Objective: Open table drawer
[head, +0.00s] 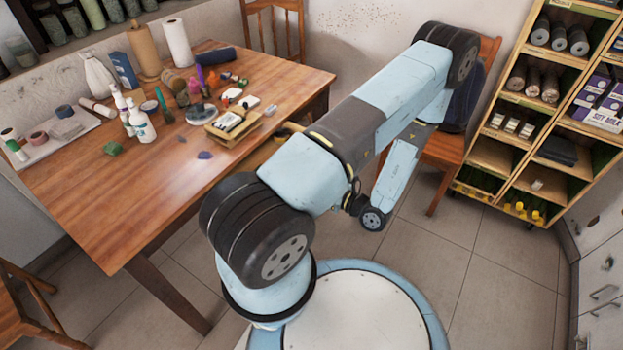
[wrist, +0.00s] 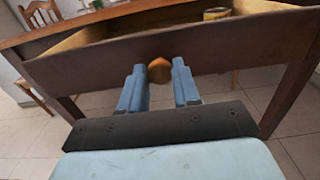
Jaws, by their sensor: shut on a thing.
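The wooden table (head: 110,205) stands at the left in the head view. In the wrist view its drawer (wrist: 225,45) is pulled out, and its pale inside (wrist: 110,30) shows behind the dark front. A round orange-brown knob (wrist: 159,71) sits at the middle of the drawer front. My gripper (wrist: 158,84) is shut on the knob, one blue finger on each side. In the head view my arm hides the gripper and most of the drawer; a pale strip of drawer (head: 262,152) shows at the table's right side.
Bottles, tools and paper rolls crowd the tabletop's far part. A yellowish item (wrist: 217,13) shows at the drawer's far side in the wrist view. A chair (head: 440,155) stands beyond my arm, and a shelf unit (head: 490,155) is at the right. The tiled floor (head: 400,240) is clear.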

